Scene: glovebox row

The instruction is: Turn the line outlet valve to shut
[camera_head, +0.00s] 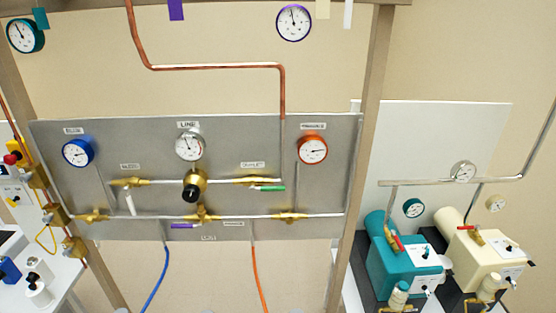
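The line outlet valve (257,181) is a brass valve on the upper pipe of the grey panel, right of the black-knobbed regulator. A small label above it seems to read OUTLET. Its green lever (272,188) points right, roughly parallel to the pipe. The round gauge (189,145) under the LINE label is left of and above this valve. Neither of my grippers shows in the head view. Nothing covers the valve or its lever.
The grey panel (330,200) also carries a regulator with a black knob (191,193), a white lever (130,204) hanging down and a purple lever (183,226) lying level. Blue and orange hoses hang below. A frame post (358,150) stands at right, with teal (397,262) and cream pumps beyond.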

